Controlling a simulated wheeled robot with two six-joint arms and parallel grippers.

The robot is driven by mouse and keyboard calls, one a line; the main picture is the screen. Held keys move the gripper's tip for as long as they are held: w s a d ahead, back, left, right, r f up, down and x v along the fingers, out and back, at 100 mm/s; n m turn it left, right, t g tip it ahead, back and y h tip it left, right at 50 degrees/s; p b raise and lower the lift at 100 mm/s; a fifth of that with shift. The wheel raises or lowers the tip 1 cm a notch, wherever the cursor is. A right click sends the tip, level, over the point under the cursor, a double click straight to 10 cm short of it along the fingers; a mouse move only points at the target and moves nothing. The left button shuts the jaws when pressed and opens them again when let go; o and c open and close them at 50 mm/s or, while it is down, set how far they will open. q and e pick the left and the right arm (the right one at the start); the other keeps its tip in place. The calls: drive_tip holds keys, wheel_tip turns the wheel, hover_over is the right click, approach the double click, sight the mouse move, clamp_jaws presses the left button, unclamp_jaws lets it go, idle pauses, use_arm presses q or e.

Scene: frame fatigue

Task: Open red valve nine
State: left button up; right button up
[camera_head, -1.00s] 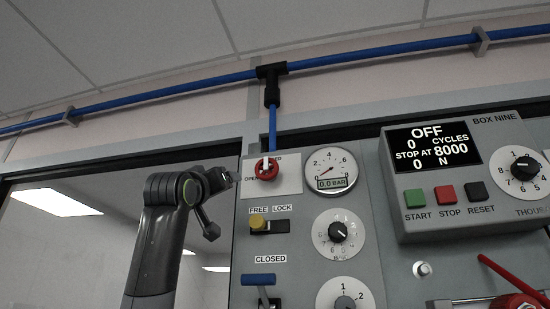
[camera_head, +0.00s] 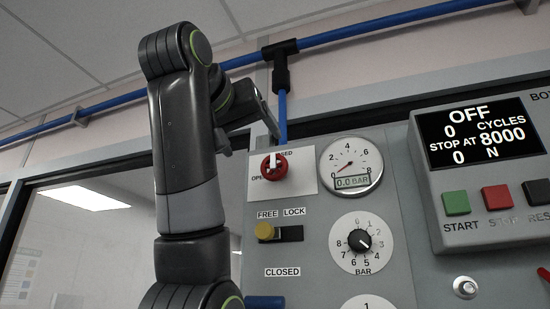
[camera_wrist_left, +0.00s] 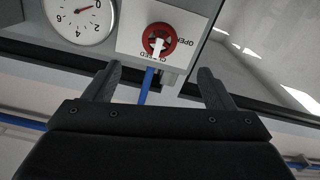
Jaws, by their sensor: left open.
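The red valve (camera_head: 274,167) is a round red knob with a white bar handle on a white plate, below a blue pipe. Its bar stands upright, toward the partly covered CLOSED label; OPEN is at its left. My left gripper (camera_head: 252,140) is just above and left of the valve in the head view. In the left wrist view, the valve (camera_wrist_left: 159,40) is seen upside down ahead, between and beyond the open fingers of my left gripper (camera_wrist_left: 159,73). The fingers are empty and apart from the knob. My right gripper is not in view.
A pressure gauge (camera_head: 350,167) reading 0.0 BAR is right of the valve. Below are a yellow FREE/LOCK slider (camera_head: 265,231) and a BAR dial (camera_head: 359,243). A control box (camera_head: 480,150) showing OFF juts out at right. The blue pipe (camera_head: 283,115) runs down above the valve.

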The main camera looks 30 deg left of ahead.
sight(273, 166)
use_arm(q)
drive_tip(key=p+x, duration=0.5)
drive_tip(key=x, duration=0.8)
drive_tip(key=shift+w+r+p, duration=0.1)
drive_tip(key=shift+w+p, duration=0.15)
drive_tip(key=shift+p, duration=0.05)
drive_tip(key=c, duration=1)
